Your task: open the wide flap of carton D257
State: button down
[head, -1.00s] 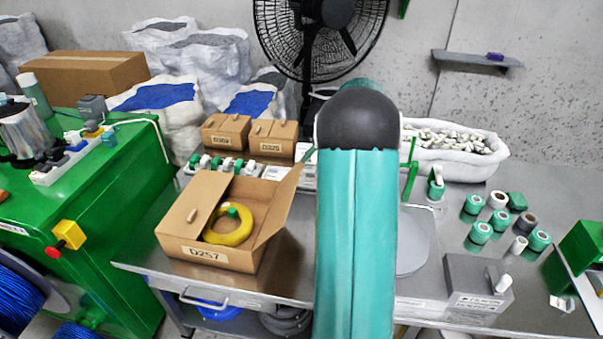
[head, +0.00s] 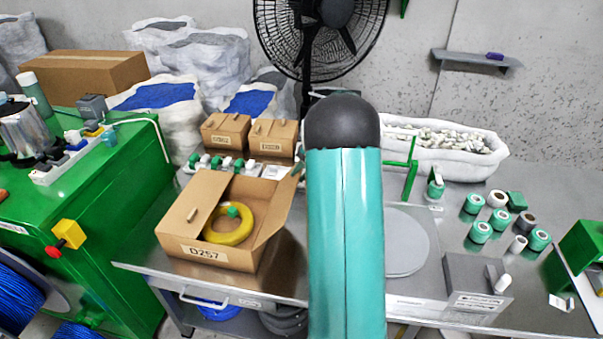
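Carton D257 (head: 205,254) is a brown cardboard box on the metal table, left of my arm. A yellow cable coil (head: 232,236) with a green piece shows inside it. The right flap (head: 277,212) stands up, leaning outward to the right. My teal arm with its dark rounded joint rises in front of the table, right of the carton. My gripper is not clearly visible; the arm hides whatever lies behind it.
Two small closed cartons (head: 225,134) and a row of green and white spools stand behind the carton. A grey round plate (head: 405,242), a grey box (head: 475,282) and several tape rolls (head: 480,232) lie right of my arm. A green cabinet (head: 100,210) stands left.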

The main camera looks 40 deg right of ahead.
jog(key=shift+w+a+r+g+h, duration=0.35)
jog(key=shift+w+a+r+g, duration=0.1)
jog(key=shift+w, duration=0.15)
jog(key=shift+w+a+r+g+h, duration=0.3)
jog(key=shift+w+a+g, duration=0.1)
jog(key=shift+w, duration=0.15)
jog(key=shift+w+a+r+g+h, duration=0.35)
jog(key=shift+w+a+r+g, duration=0.1)
jog(key=shift+w, duration=0.15)
jog(key=shift+s+d, duration=0.15)
jog(key=shift+d, duration=0.05)
jog(key=c, duration=1.4)
grip_release()
jog(key=shift+o, duration=0.2)
jog(key=shift+r, duration=0.1)
jog(key=s+d+v, duration=0.1)
jog(key=v, duration=1.4)
jog(key=shift+s, duration=0.1)
jog(key=v, duration=1.4)
